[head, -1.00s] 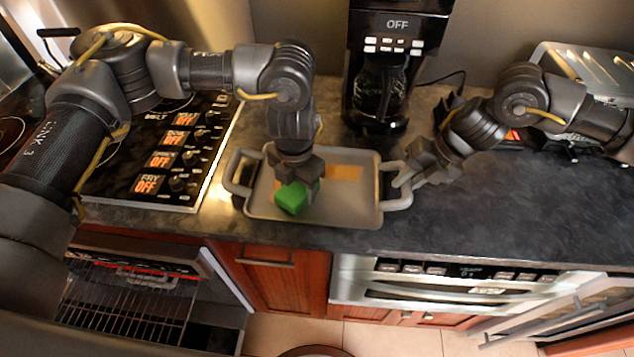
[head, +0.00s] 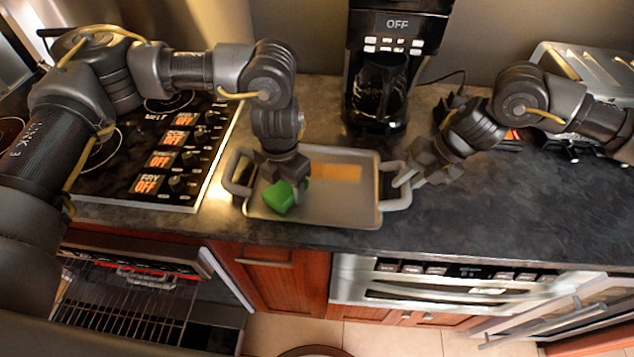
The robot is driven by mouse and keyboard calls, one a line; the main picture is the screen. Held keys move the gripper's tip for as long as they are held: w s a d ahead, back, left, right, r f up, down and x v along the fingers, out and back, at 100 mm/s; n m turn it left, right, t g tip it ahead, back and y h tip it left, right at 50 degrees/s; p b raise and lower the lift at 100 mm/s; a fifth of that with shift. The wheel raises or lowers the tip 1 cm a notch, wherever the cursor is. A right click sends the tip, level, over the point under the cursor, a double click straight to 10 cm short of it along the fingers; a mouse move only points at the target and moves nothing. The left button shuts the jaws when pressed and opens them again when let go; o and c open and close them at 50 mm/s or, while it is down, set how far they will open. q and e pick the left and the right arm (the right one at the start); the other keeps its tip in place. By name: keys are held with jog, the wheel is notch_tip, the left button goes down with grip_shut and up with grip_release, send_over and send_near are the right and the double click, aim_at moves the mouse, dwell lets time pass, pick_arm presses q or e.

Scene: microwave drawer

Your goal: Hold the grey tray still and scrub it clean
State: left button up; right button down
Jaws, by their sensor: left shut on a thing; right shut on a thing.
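The grey tray (head: 330,211) lies on the dark counter, with a light handle at each end. An orange-brown patch (head: 338,171) shows on its floor towards the back. My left gripper (head: 287,182) points down into the left part of the tray, shut on a green sponge (head: 279,198). The sponge is at the tray's floor, left of the patch; its contact underneath is hidden. My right gripper (head: 404,178) is shut on the tray's right handle (head: 398,203). The fingers partly hide that handle.
A black coffee maker (head: 378,75) stands behind the tray. The stove (head: 150,165) is close on the left. A silver toaster-like appliance (head: 590,80) stands at the back right. The counter (head: 480,215) right of the tray is clear.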

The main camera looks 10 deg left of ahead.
pick_arm(q)
jog(key=shift+a, duration=0.7)
jog(key=shift+r, duration=0.2)
jog(key=shift+r, duration=0.2)
jog(key=shift+w+d, duration=0.1)
jog(key=shift+w, duration=1.85)
jog(key=shift+f, duration=0.4)
